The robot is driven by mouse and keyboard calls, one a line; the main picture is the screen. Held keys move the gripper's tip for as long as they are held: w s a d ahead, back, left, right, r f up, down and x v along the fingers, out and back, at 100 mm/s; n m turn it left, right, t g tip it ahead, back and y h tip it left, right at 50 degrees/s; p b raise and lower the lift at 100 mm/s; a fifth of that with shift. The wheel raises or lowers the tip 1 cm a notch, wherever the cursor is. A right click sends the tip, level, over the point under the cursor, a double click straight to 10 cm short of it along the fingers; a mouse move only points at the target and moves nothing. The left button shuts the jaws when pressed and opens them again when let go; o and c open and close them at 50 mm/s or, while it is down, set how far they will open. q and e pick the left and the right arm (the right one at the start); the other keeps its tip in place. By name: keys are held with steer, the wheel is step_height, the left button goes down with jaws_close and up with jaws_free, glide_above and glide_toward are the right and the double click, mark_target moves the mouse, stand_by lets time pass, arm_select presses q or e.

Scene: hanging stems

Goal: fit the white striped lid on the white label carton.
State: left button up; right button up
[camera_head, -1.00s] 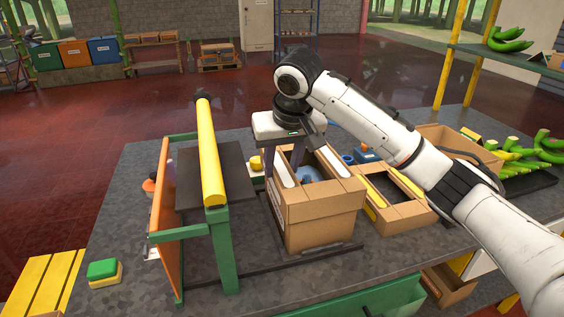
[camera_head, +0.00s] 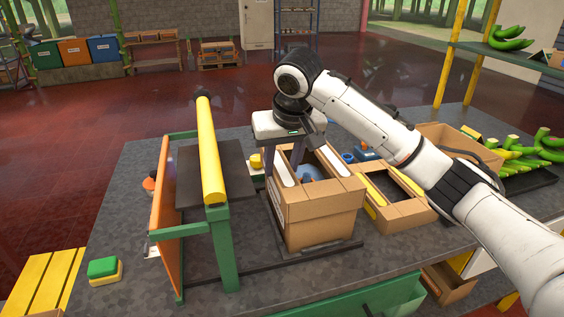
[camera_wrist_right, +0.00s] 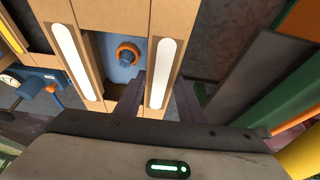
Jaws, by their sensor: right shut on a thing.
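The white striped lid (camera_head: 331,160) is a cardboard frame with two white strips and an open middle. It is at the top of the white label carton (camera_head: 322,225), roughly lined up with it; I cannot tell whether it is fully seated. A blue thing with an orange ring (camera_wrist_right: 127,54) shows through the opening. My right gripper (camera_head: 284,165) points down at the lid's left side, its fingers on either side of one white strip (camera_wrist_right: 163,75), shut on the lid. My left gripper is not in view.
A yellow-striped cardboard frame (camera_head: 405,212) lies close right of the carton. A green stand with a yellow bar (camera_head: 209,150) and an orange panel (camera_head: 165,215) stands left. Green bananas (camera_head: 540,150) lie far right. A green and yellow sponge (camera_head: 103,270) lies front left.

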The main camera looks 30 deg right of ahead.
steer(key=shift+f, duration=0.45)
stand_by(0.3)
stand_by(0.3)
steer(key=o, duration=1.4)
steer(key=shift+r+p, duration=0.8)
steer(key=shift+p, duration=0.3)
steer(key=shift+r, duration=0.65)
steer(key=shift+r, duration=3.5)
